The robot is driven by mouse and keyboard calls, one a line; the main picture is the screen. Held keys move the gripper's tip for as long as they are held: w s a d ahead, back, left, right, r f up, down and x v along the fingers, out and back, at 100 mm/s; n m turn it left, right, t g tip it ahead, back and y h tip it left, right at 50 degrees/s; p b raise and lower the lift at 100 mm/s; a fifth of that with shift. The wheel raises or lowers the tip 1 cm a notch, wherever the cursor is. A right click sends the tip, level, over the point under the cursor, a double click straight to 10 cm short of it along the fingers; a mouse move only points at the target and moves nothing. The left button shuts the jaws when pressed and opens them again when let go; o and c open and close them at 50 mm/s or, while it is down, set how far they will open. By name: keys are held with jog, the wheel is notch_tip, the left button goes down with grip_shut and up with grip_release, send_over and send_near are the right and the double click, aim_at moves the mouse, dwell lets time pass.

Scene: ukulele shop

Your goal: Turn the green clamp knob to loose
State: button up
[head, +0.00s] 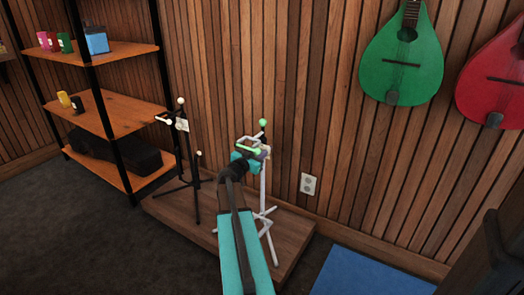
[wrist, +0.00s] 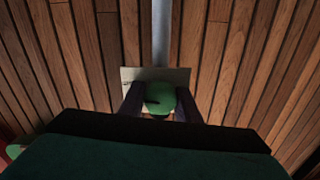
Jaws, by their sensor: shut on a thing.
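In the head view my gripper (head: 248,160) is at the upper part of a pale stand (head: 263,190) with green-tipped arms. My gripper hides the knob there.
A black stand (head: 195,190) with white tips is close on the left, on the same wooden platform (head: 210,225). A shelf (head: 115,110) stands further left. Green (head: 403,60) and red (head: 495,85) instruments hang on the slatted wall. A blue mat (head: 365,278) lies at right.

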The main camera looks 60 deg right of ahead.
jog(key=shift+n+b, duration=1)
jog(key=shift+n, duration=0.3)
jog(key=o, duration=1)
jog(key=shift+a, duration=0.15)
jog(key=a+p, duration=0.2)
jog(key=a, duration=1.1)
jog(key=shift+a, duration=0.3)
